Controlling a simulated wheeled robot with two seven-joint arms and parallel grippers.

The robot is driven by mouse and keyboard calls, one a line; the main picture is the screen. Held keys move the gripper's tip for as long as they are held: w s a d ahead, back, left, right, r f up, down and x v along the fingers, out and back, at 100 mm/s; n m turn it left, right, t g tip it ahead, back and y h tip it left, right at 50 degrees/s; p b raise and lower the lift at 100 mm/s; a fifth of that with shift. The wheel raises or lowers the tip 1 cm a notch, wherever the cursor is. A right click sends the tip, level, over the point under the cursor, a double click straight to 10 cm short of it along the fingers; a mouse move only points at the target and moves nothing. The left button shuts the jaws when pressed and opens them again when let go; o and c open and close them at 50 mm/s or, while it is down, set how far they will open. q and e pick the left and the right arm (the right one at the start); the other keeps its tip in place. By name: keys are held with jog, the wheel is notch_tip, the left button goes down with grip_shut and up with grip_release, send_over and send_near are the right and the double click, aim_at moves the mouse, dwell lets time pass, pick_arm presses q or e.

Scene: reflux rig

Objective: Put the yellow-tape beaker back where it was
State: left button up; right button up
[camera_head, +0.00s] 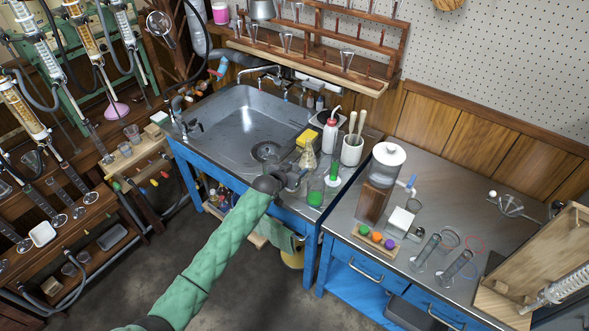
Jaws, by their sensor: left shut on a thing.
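My left gripper (298,181), at the end of the green-sleeved arm, is at the front right edge of the sink, by the counter. It is shut on a small clear beaker (316,193) with green liquid in it, which looks upright. Yellow tape on this beaker is too small to make out. The gripper and wrist hide part of the beaker's left side and the sink's front edge. I cannot tell whether the beaker's base touches the counter. My right gripper is out of view.
The steel sink (228,125) is left. The right counter (345,211) has a clear strip left of the wooden-based dispenser (372,203).

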pick_arm(q)
jog(key=o, duration=1.1)
jog(key=shift+f, duration=0.1)
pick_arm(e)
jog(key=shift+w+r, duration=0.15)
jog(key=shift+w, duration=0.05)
pick_arm(q)
jog(key=shift+o, duration=0.2)
jog(key=shift+s+a, duration=0.1)
jog(key=shift+s, duration=0.05)
jog(key=b+v, duration=0.3)
jog(key=v, duration=0.8)
jog(key=shift+s+r, duration=0.3)
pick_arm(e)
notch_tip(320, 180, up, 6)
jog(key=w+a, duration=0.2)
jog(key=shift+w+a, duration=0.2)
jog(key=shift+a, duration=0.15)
